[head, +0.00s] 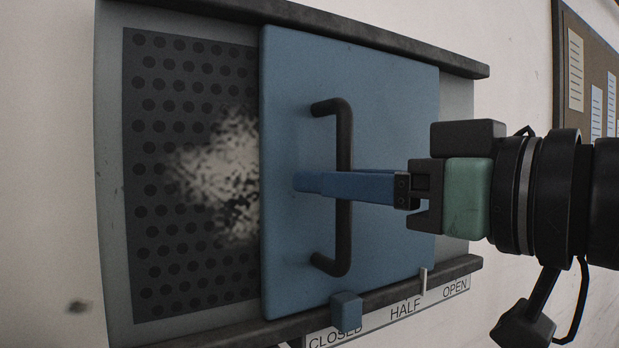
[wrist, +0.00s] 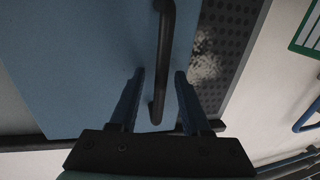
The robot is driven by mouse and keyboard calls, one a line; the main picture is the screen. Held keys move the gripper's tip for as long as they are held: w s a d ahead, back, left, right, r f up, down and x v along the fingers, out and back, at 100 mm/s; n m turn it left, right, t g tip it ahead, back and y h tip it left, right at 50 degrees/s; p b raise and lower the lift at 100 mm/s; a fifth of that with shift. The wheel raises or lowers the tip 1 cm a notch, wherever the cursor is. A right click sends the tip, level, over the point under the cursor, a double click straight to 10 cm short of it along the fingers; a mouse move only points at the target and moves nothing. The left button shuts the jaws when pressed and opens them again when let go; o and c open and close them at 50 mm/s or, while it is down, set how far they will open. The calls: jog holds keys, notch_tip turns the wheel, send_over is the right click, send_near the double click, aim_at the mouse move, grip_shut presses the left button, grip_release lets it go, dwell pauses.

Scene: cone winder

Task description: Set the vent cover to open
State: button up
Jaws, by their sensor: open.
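The vent cover (head: 385,100) is a flat blue panel between two dark rails, with the perforated vent (head: 150,200) bare to its left. Its black bar handle (head: 330,264) stands upright on the panel. A blue tab (head: 346,310) at the cover's lower edge sits by the end of the word CLOSED, left of HALF, on the label strip (head: 405,309). My gripper (head: 305,182) is at the handle, fingers pointing to the panel. In the wrist view my gripper (wrist: 159,75) is open, with the handle (wrist: 163,60) between its fingers. I cannot tell whether they touch it.
The upper rail (head: 380,40) and lower rail (head: 455,267) bound the cover. A small pale peg (head: 423,281) stands at the lower rail between HALF and OPEN. A pale speckled patch (head: 225,175) lies on the vent. A notice board (head: 590,70) hangs at the right.

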jog(key=shift+c, duration=0.2)
grip_shut()
dwell(1.5)
